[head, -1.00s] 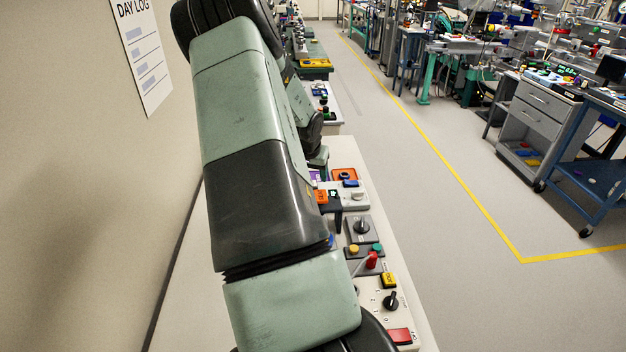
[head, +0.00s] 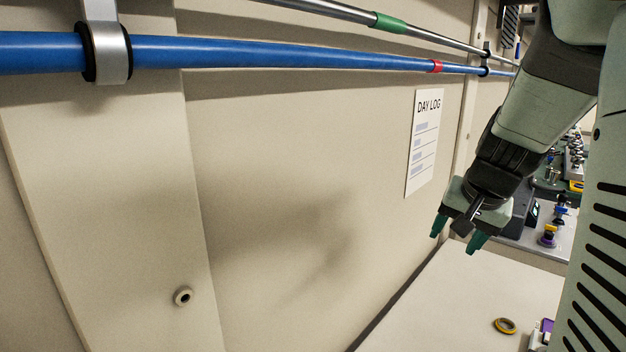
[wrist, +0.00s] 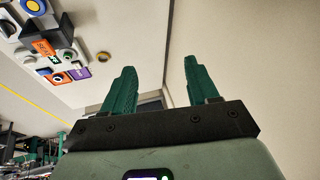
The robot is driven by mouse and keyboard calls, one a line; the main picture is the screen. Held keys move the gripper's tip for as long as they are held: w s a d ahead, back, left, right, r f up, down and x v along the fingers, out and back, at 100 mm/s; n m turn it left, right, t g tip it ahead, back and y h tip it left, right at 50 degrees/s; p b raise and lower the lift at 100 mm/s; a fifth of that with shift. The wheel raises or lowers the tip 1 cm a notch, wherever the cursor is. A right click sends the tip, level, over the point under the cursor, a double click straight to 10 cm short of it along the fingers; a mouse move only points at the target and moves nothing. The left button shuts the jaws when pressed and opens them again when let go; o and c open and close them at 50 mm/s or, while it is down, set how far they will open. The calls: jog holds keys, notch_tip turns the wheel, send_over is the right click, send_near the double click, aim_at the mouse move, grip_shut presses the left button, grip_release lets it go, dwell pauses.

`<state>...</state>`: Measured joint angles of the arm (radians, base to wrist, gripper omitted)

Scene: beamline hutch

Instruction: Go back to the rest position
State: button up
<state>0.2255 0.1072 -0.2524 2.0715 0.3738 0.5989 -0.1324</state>
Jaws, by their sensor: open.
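My gripper (head: 456,241) hangs from my raised arm at the right of the head view, in front of the wall and above the pale bench top (head: 452,304). Its two green fingers are spread apart with nothing between them. In the wrist view my gripper (wrist: 157,85) shows the same open, empty fingers, with bench top and wall behind. The fingers touch nothing that I can see.
A yellow-and-black ring (head: 505,326) lies on the bench, with a purple item beside it. Several control boxes, including an orange label (wrist: 44,48), show in the wrist view. A day log sheet (head: 424,142) and a blue pipe (head: 290,52) are on the wall.

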jog(key=s+a+r+n+y, duration=0.1)
jog(key=s+a+r+n, duration=0.15)
jog(key=s+a, duration=0.3)
jog(key=s+a+r+n, duration=0.2)
jog(key=s+a+r, duration=0.2)
jog(key=a, duration=0.2)
jog(key=s+a+n, duration=0.3)
jog(key=s+a, duration=0.2)
jog(key=s, duration=0.6)
jog(key=shift+s+a+r+t+h, duration=0.2)
jog(key=shift+s+r+t+h, duration=0.1)
jog(key=shift+r+h, duration=0.1)
